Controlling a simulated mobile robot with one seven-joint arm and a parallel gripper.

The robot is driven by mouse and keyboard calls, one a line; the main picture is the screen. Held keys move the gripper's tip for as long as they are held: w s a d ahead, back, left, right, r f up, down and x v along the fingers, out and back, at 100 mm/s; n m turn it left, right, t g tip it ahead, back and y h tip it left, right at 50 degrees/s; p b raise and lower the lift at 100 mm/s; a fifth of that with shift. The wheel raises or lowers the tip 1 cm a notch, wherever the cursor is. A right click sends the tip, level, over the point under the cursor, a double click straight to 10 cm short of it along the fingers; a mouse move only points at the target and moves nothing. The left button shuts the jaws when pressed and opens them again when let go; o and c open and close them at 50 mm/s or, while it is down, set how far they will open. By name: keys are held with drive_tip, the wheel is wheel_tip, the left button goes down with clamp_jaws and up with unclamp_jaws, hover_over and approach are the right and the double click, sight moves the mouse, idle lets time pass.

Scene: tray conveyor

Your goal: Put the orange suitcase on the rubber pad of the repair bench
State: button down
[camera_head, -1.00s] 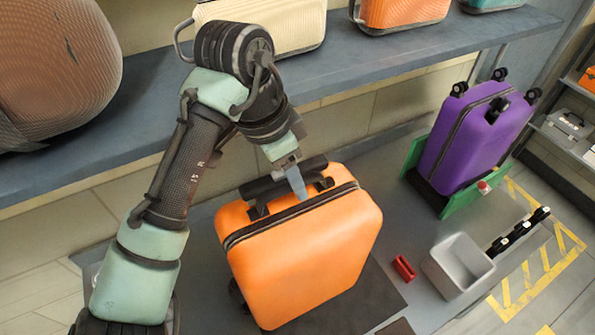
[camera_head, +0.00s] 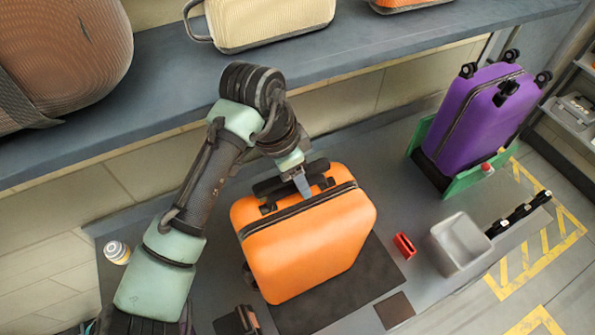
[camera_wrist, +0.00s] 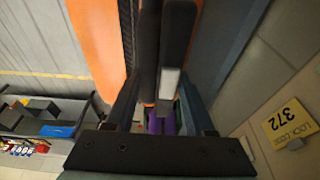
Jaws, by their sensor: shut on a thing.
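The orange suitcase (camera_head: 310,245) stands upright over the dark rubber pad (camera_head: 372,275) of the grey repair bench (camera_head: 440,300). Bare pad shows at its right and front. I cannot tell whether its underside touches the pad. My gripper (camera_head: 302,186) is shut on the suitcase's black top handle. In the wrist view, the handle (camera_wrist: 170,45) runs between the two fingers of my gripper (camera_wrist: 162,105), with the orange shell (camera_wrist: 95,35) to the left.
A purple suitcase (camera_head: 470,125) stands in a green holder (camera_head: 470,180) at the right. A red block (camera_head: 404,245) and a grey bin (camera_head: 458,245) lie right of the pad. A shelf (camera_head: 380,45) with a cream suitcase (camera_head: 270,22) runs behind. A small can (camera_head: 117,252) is at the left.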

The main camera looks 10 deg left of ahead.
drive_tip(key=c, duration=0.7)
unclamp_jaws()
drive_tip(key=shift+f, duration=0.1)
drive_tip(key=o, duration=0.4)
drive_tip(key=shift+o, duration=0.2)
drive_tip(key=b+v, duration=0.2)
drive_tip(key=v, duration=1)
drive_tip(key=shift+r+b, duration=0.2)
drive_tip(key=shift+b, duration=0.15)
